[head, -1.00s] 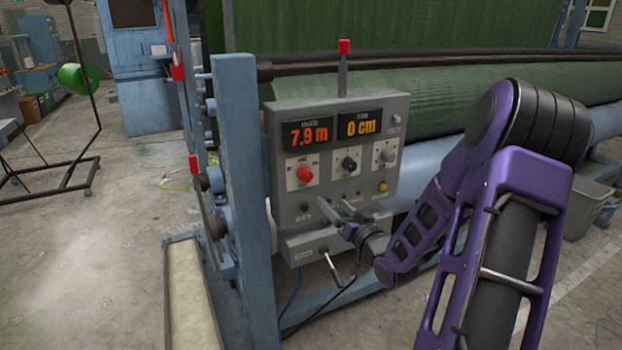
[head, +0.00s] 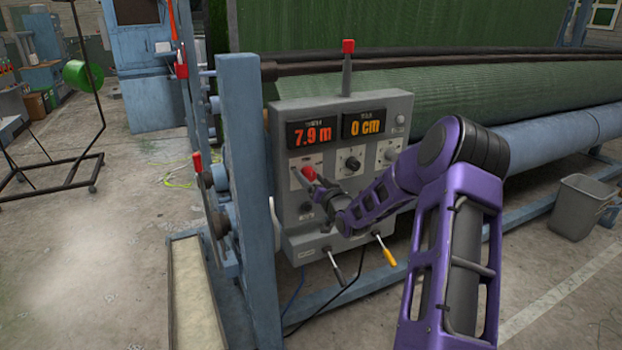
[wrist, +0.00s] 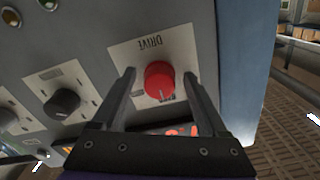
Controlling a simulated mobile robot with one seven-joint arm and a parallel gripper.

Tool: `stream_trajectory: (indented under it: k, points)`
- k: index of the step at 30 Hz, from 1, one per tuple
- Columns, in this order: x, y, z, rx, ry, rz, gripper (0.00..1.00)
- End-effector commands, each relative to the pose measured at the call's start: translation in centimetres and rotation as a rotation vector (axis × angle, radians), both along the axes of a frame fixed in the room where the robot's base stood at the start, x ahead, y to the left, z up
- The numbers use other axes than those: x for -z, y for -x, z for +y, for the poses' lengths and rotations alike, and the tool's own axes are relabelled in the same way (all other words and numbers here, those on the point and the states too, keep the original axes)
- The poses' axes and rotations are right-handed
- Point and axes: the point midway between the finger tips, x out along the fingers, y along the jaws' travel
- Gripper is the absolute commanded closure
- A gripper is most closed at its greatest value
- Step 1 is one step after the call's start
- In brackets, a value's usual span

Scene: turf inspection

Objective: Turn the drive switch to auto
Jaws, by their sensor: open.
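The drive switch is a red round knob (wrist: 159,80) on a pale plate marked DRIVE (wrist: 140,60), seen upside down in the wrist view. My gripper (wrist: 160,85) is open, with one finger on each side of the knob; gaps show between fingers and knob. In the head view my gripper (head: 311,181) is right at the knob. I cannot read which position the knob points to.
A black knob (wrist: 62,103) on its own plate is beside the drive switch. Displays (head: 313,133) above read 7.9 m and 0 cm. Levers, one yellow-handled (head: 385,250), hang below the box. A blue post (head: 248,200) stands close on the left.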

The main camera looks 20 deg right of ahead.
Motion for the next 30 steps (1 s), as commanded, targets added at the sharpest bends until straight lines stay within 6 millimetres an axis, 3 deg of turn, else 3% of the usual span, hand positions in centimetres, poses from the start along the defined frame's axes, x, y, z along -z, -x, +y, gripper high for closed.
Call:
stream_trajectory:
  k: [6, 7, 19, 30]
  points:
    - [0.02, -0.03, 0.0, 0.0, 0.0, 0.0, 0.24]
    - [0.02, -0.03, 0.0, 0.0, 0.0, 0.0, 0.27]
    - [0.02, 0.0, 0.0, 0.0, 0.0, 0.0, 0.99]
    - [0.09, 0.01, 0.01, 0.0, -0.042, 0.002, 1.0]
